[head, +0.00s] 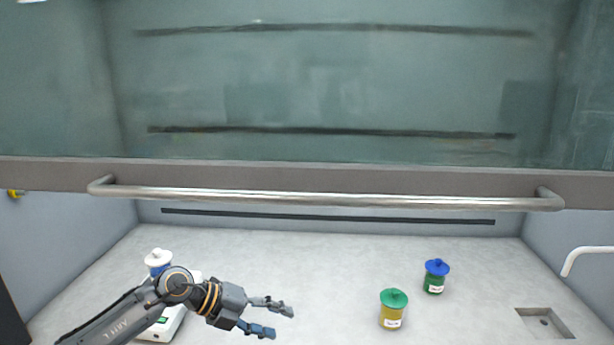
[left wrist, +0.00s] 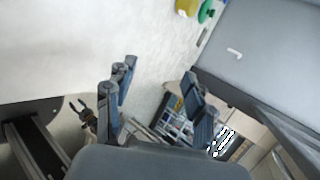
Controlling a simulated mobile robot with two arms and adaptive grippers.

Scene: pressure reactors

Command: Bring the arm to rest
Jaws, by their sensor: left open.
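My left arm comes in from the lower left in the head view. Its left gripper (head: 272,318) is open and empty above the pale worktop (head: 310,270) of the fume hood. In the left wrist view the fingers of the left gripper (left wrist: 155,100) stand apart with nothing between them.
A jar with a green lid (head: 393,309) and a jar with a blue lid (head: 435,276) stand right of the gripper. Behind my arm are a white-capped container (head: 158,261) and a white device (head: 165,325), partly hidden. The glass sash with its metal handle (head: 320,197) hangs above. A sink (head: 544,322) is at right.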

